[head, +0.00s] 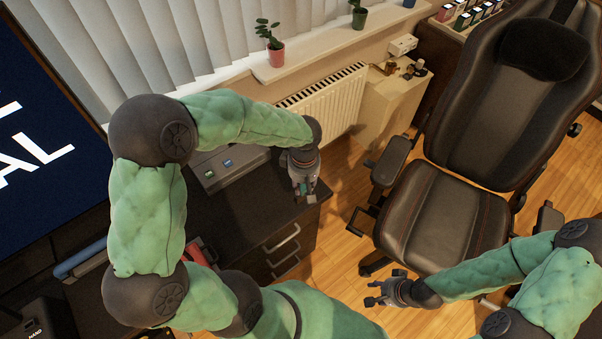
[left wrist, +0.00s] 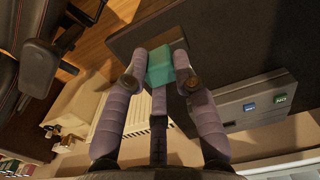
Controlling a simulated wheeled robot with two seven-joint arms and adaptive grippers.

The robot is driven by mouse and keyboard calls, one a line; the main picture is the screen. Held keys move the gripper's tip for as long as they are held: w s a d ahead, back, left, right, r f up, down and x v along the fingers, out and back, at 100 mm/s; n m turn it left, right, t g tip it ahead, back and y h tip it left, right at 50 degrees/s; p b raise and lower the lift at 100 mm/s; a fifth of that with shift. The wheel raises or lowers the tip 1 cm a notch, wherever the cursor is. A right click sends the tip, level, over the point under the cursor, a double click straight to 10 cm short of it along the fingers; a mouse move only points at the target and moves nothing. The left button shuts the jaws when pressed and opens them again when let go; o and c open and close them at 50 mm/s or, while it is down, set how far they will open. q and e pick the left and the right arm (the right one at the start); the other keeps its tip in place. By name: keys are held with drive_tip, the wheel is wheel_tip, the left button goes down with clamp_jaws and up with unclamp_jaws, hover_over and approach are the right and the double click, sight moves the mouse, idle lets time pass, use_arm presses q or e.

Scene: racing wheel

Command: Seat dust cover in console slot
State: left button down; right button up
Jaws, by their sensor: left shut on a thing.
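A small teal block, which I take to be the dust cover (left wrist: 160,66), is gripped between the fingertips of my left gripper (left wrist: 157,72). In the head view the left gripper (head: 304,192) points down over the right end of the dark cabinet top, with a bit of teal (head: 305,187) showing between its fingers. The grey console (head: 214,182) lies on the cabinet top to the left of that gripper, apart from it. It also shows in the left wrist view (left wrist: 235,115), with a blue and a green piece on it. My right gripper (head: 374,292) is empty, fingers apart, over the floor.
The dark cabinet (head: 284,243) has drawers with handles on its front. A black chair (head: 445,210) stands at right. A radiator (head: 330,100) and a windowsill with potted plants (head: 275,52) are behind. A large screen (head: 45,150) stands at left. Wooden floor is open between cabinet and chair.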

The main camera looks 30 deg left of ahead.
use_arm(q)
drive_tip(key=s+d+r, duration=0.3)
drive_tip(key=s, duration=0.1)
drive_tip(key=w+a+r+p, duration=0.1)
drive_tip(key=w+a+p, duration=0.15)
drive_tip(key=a, duration=0.65)
drive_tip(key=w+a+r+p, duration=0.1)
drive_tip(key=a+p, duration=0.2)
drive_tip(key=a, duration=0.6)
drive_tip(key=w+a+r+p, duration=0.1)
drive_tip(key=w+a+p, duration=0.15)
drive_tip(key=a, duration=0.65)
drive_tip(key=shift+w+a+f+b, duration=0.15)
drive_tip(key=shift+w+a+f, duration=1.3)
drive_tip(key=shift+a+f, duration=0.55)
drive_tip(key=shift+w+a+f+b, duration=0.15)
drive_tip(key=shift+w+a+f, duration=1.45)
drive_tip(key=shift+f, duration=0.75)
drive_tip(key=shift+w+a+f+b, duration=0.15)
drive_tip(key=shift+w+a+f, duration=1.2)
drive_tip(key=shift+a+f, duration=0.7)
drive_tip(key=shift+d+f, duration=0.15)
drive_tip(key=shift+d, duration=0.05)
